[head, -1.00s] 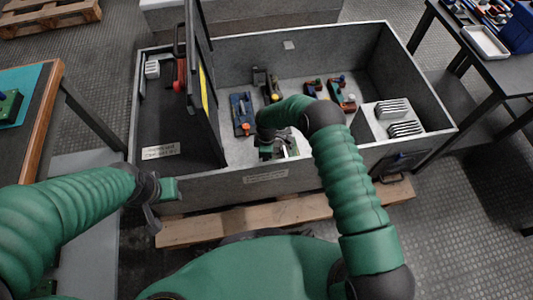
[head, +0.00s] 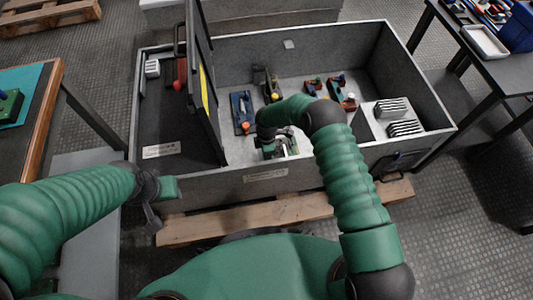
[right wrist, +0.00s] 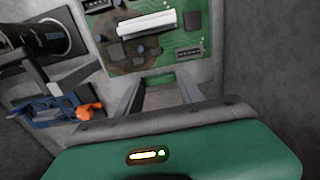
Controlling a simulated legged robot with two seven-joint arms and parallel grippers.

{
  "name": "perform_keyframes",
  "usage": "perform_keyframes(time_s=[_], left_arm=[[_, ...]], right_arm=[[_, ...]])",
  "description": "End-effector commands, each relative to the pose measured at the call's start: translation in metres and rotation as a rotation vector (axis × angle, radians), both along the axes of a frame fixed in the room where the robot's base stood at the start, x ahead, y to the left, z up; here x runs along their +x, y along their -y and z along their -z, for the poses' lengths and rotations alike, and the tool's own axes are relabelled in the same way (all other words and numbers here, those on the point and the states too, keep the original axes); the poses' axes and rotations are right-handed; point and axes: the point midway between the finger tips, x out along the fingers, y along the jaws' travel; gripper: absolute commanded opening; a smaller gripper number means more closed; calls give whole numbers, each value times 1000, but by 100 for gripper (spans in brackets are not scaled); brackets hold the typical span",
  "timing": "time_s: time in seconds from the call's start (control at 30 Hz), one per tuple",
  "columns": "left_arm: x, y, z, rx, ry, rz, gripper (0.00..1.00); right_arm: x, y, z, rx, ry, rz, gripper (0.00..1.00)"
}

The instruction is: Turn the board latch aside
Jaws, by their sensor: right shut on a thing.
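A green circuit board (right wrist: 180,30) with dark chips and a white bar (right wrist: 146,25) fills the upper middle of the right wrist view. My right gripper (right wrist: 160,82) reaches towards its lower edge. Its two fingers stand apart around a plain grey piece (right wrist: 165,95); I cannot tell whether this is the latch. In the head view the right gripper (head: 284,148) is low inside the near side of the grey box, partly hidden by its own arm. My left gripper (head: 155,195) is outside the box at its near left corner; its jaws are unclear.
The grey box (head: 265,183) has high walls and an upright dark panel (head: 205,85) at left. A blue holder with an orange knob (head: 242,115) and small coloured parts (head: 335,85) stand inside. A slotted white block (head: 395,115) is at right.

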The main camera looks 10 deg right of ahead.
Motion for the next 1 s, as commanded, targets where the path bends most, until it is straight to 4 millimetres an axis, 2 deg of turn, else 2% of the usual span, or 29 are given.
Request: perform_keyframes(time_s=[0.03, 0.07, 0.2, 0.47, 0.57, 0.67, 1.0], left_arm=[[0, 0, 0, 0, 0, 0, 36], [0, 0, 0, 0, 0, 0, 36], [0, 0, 0, 0, 0, 0, 36], [0, 0, 0, 0, 0, 0, 36], [0, 0, -5, 0, 0, 0, 36], [0, 0, -16, 0, 0, 0, 36], [0, 0, -66, 0, 0, 0, 36]], right_arm=[[0, 2, 0, -3, 1, -3, 3], [0, 2, 0, -3, 1, -3, 48], [0, 1, 0, -2, 1, -1, 65], [0, 0, 0, -1, 1, -1, 65], [1, 0, -7, -1, 2, -1, 65], [1, 0, -26, -1, 2, -1, 65], [1, 0, -126, -1, 2, -1, 65]])
